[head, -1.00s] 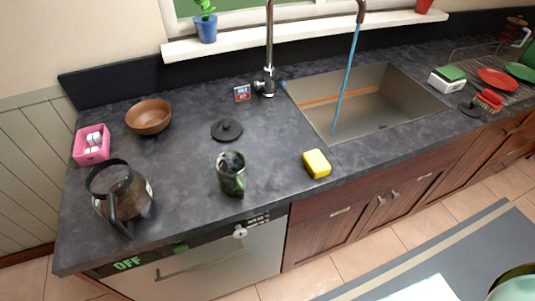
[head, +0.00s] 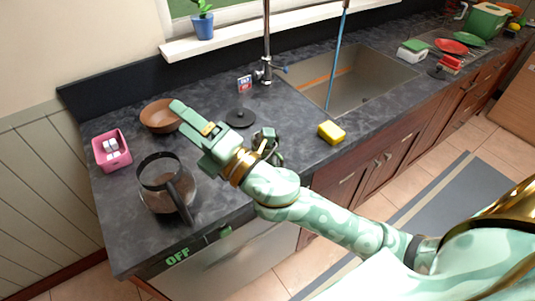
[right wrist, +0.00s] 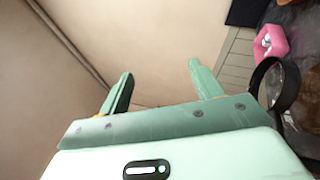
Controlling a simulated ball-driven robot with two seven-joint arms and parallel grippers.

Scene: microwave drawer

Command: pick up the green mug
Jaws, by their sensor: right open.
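The green mug (head: 270,152) stands on the dark counter in the head view, mostly hidden behind my right wrist. Only part of its dark patterned side shows. My right gripper (head: 181,117) is above the counter, left of the mug, and its fingers point left away from it. In the right wrist view the two fingers of this gripper (right wrist: 160,70) are spread with nothing between them. The mug does not show in that view. My left gripper is not in view.
A glass kettle (head: 166,187), a pink box (head: 112,163) and a brown bowl (head: 155,115) stand left of the mug. A black lid (head: 240,118) lies behind it. A yellow sponge (head: 331,133) lies to its right, before the sink (head: 365,80).

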